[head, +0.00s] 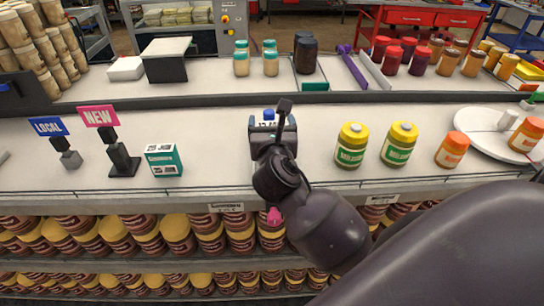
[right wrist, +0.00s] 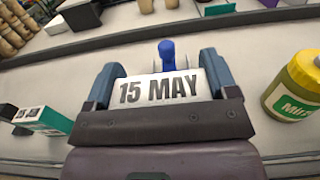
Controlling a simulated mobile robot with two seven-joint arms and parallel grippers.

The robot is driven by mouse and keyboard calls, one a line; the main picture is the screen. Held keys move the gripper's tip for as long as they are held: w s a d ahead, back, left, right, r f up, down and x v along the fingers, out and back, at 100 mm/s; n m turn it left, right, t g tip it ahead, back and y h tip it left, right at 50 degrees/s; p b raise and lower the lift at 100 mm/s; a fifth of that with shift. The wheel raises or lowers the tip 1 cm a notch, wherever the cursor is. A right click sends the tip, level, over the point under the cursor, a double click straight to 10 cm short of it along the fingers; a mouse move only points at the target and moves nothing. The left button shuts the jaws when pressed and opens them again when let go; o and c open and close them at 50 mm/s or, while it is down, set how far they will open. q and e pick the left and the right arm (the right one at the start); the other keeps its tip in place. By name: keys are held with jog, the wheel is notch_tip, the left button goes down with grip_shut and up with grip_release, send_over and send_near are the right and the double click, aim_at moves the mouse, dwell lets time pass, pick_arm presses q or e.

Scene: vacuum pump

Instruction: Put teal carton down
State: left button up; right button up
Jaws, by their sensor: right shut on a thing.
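The teal carton (head: 164,160), with a white label panel, stands upright on the white counter left of my right gripper. It also shows at the left edge of the right wrist view (right wrist: 43,121), apart from the fingers. My right gripper (head: 270,124) is low over the counter and shut on a white "15 MAY" block (right wrist: 160,88), which sits between its two fingers. A blue knob (right wrist: 167,53) shows just beyond the block. Whether the block touches the counter is hidden. My left gripper is not in view.
Yellow jars (head: 351,146) and an orange jar (head: 452,150) stand right of the gripper, near a white round tray (head: 477,140). "LOCAL" (head: 49,127) and "NEW" (head: 98,116) signs stand at left. Counter between carton and gripper is clear. Shelves of jars lie below.

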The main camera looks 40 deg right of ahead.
jog(key=shift+f+b, duration=0.9)
jog(key=shift+f, duration=3.55)
jog(key=shift+f, duration=0.2)
jog(key=o, duration=0.8)
jog(key=shift+r, duration=0.15)
